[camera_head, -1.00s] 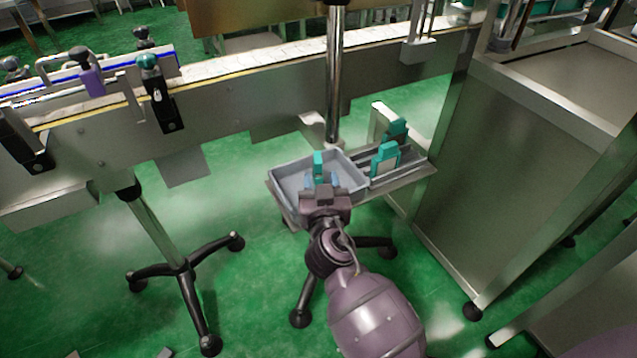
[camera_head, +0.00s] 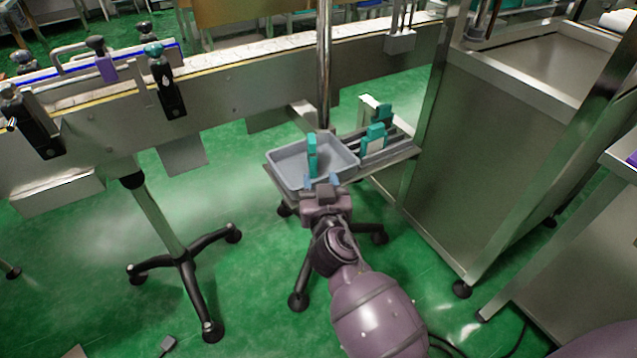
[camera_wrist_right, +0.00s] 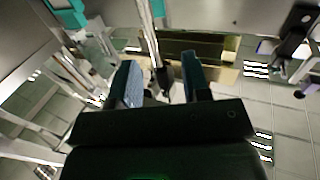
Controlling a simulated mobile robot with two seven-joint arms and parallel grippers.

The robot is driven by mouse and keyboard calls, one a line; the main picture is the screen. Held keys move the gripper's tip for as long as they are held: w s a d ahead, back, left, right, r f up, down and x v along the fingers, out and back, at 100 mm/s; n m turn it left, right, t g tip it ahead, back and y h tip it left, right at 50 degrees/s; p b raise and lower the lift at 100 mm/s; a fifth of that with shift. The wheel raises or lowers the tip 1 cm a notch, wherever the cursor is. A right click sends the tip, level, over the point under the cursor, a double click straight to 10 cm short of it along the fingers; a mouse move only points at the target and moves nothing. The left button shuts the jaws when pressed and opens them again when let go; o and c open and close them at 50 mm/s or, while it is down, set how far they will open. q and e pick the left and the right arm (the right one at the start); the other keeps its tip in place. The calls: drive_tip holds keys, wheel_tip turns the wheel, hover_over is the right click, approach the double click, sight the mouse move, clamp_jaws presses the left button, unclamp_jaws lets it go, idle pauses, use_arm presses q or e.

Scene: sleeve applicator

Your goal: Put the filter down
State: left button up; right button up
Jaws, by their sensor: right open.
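A teal filter (camera_head: 312,152) stands upright in the grey tray (camera_head: 346,151), which sits on a small metal shelf beside the conveyor. My right gripper (camera_head: 322,181) is at the near edge of the tray, on the near side of the filter, and looks apart from it. Its two blue fingers are spread with nothing between them, as the right wrist view (camera_wrist_right: 161,85) also shows. My left gripper is in neither view.
Two more teal pieces (camera_head: 375,137) (camera_head: 384,113) stand in a slotted rack to the right of the tray. A steel post (camera_head: 324,70) rises behind the tray. A steel cabinet (camera_head: 455,165) stands at the right, and the conveyor (camera_head: 220,105) runs behind.

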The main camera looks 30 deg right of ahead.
drive_tip(key=shift+s, duration=0.15)
drive_tip(key=s+d+f+n+g+y, duration=0.1)
drive_tip(key=s+d+f+n+g, duration=0.1)
drive_tip(key=s+f, duration=0.45)
drive_tip(key=s+d+f+n+g+y, duration=0.1)
drive_tip(key=s+f+n+y, duration=0.15)
drive_tip(key=s, duration=0.75)
drive_tip(key=s+a+n+g+y, duration=0.1)
drive_tip(key=s+n+g+y, duration=0.1)
drive_tip(key=s, duration=1.9)
drive_tip(key=shift+s+f+n+g+y, duration=0.2)
drive_tip(key=shift+n+g+y, duration=0.2)
drive_tip(key=shift+g, duration=0.5)
drive_tip(key=shift+w, duration=0.1)
